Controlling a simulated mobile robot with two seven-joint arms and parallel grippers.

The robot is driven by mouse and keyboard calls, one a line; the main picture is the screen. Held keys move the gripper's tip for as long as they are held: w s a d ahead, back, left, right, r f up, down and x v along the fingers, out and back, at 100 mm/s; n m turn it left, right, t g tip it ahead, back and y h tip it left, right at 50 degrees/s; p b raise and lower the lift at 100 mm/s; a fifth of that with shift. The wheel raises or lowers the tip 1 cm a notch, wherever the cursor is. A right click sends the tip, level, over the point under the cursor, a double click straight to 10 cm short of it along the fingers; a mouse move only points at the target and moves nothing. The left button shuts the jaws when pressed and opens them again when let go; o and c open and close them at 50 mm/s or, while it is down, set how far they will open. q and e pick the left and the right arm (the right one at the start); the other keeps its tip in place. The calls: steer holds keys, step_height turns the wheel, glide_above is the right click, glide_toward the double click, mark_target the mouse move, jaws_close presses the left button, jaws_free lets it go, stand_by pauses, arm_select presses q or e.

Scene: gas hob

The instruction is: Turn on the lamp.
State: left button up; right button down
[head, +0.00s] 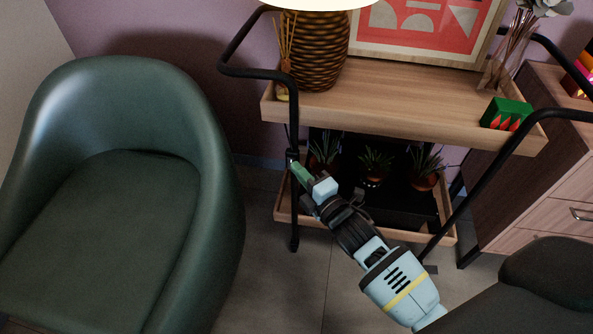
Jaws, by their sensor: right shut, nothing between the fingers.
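The lamp has a brown woven base (318,50) and a pale, bright shade (318,3) cut off by the top edge of the head view. It stands on the left end of the trolley's upper wooden shelf. My right gripper (300,172) is shut and empty. It is below that shelf, next to the trolley's front left black post, with its greenish tip close to the post. I cannot tell whether it touches. A small dark piece (292,156) shows on the post by the tip; I cannot tell whether it is a switch. My left gripper is not in view.
The black-framed trolley (420,98) holds a framed picture (425,28), a vase of flowers (496,75) and a green box (506,114). Potted plants (375,165) stand lower. A green armchair (100,200) is left, a wooden cabinet (535,170) right. Bare floor (285,290) lies in front.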

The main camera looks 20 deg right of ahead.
steer(key=s+p, duration=0.1)
steer(key=s, duration=0.6)
steer(key=shift+d+f, duration=0.25)
steer(key=shift+d, duration=0.2)
